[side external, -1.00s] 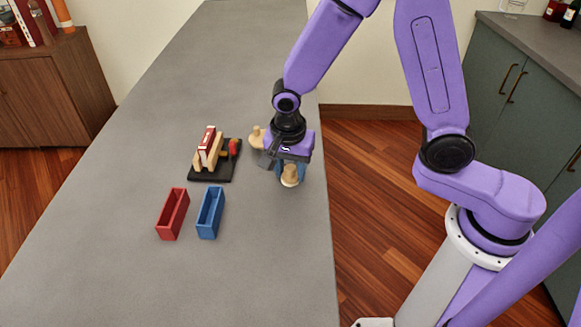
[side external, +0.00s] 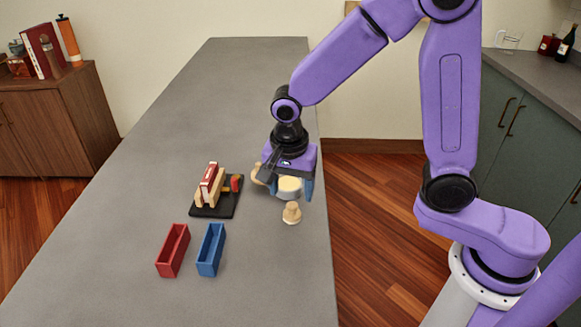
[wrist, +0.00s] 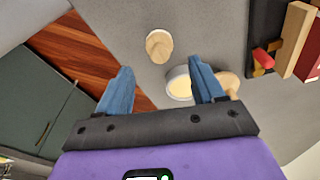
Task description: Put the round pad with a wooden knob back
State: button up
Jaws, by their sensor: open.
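A small wooden knobbed piece (side external: 291,212) stands on the table just in front of a round white dish (side external: 290,194) with a cream top. The wrist view also shows the knobbed piece (wrist: 159,45) and the dish (wrist: 180,84). A second wooden piece (side external: 258,174) with a knob is partly hidden behind my gripper; the wrist view shows part of it (wrist: 230,84) behind a finger. I cannot tell for certain which one is the round pad. My gripper (side external: 291,190) is open and empty, its fingers above the table around the dish in the picture.
A black board (side external: 217,211) with a red book between wooden supports lies to the left. A red bin (side external: 172,250) and a blue bin (side external: 211,249) stand in front of it. The table's right edge is close by; the far table is clear.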

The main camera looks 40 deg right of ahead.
notch_tip(320, 180, up, 6)
jog(key=shift+s+a, duration=0.2)
jog(key=shift+a, duration=0.1)
jog(key=s+d+n, duration=0.5)
jog(key=s+n, duration=0.6)
jog(key=n, duration=0.1)
jog(key=s+d+n+y, duration=0.1)
jog(key=s+d+n, duration=0.4)
jog(key=s+n, duration=0.5)
jog(key=f+n, duration=0.1)
jog(key=n, duration=0.1)
jog(key=shift+s+n+g+y, duration=0.3)
jog(key=shift+s, duration=0.05)
jog(key=shift+c, duration=0.3)
